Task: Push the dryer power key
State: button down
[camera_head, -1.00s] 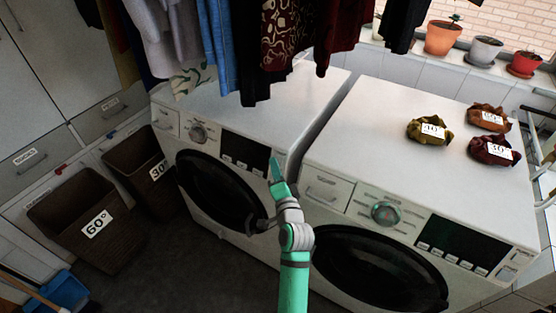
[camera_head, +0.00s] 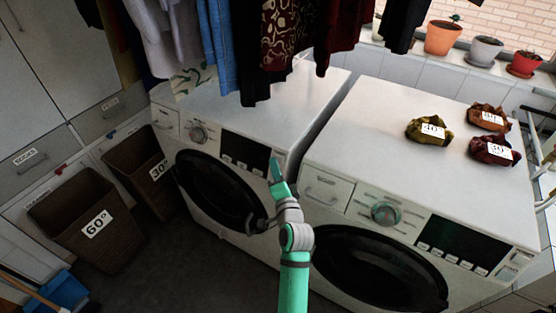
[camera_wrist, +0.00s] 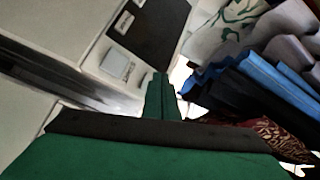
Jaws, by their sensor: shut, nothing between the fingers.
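Two white front-loading machines stand side by side, a left one (camera_head: 240,110) and a right one (camera_head: 335,155); I cannot tell by label which is the dryer. My green gripper (camera_head: 277,170) is shut and empty, at the right end of the left machine's dark display (camera_head: 245,152). In the wrist view, the shut fingers (camera_wrist: 160,85) point toward a machine front with a black display (camera_wrist: 155,35), a pale square key (camera_wrist: 118,65) and a smaller key (camera_wrist: 124,22). The fingertips look close to the panel; contact cannot be told. In the head view, my gripper partly hides the left machine's keys.
Clothes (camera_head: 290,40) hang low over the left machine. Several labelled cloth bundles (camera_head: 430,130) lie on the right machine. Baskets (camera_head: 90,215) stand on the floor at left. A narrow gap (camera_head: 325,115) separates the machines.

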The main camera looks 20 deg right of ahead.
jog(key=shift+w, duration=0.1)
dwell(0.3)
jog(key=shift+w+d+f, duration=0.2)
jog(key=shift+d, duration=0.15)
dwell(0.5)
jog(key=shift+s+a+r, duration=0.2)
jog(key=shift+s+a, duration=0.1)
jog(key=shift+a, duration=0.05)
dwell(0.4)
jog(key=s+a+r, duration=0.2)
jog(key=s+a, duration=0.1)
jog(key=a, duration=0.1)
jog(key=shift+s+a, duration=0.25)
dwell(0.6)
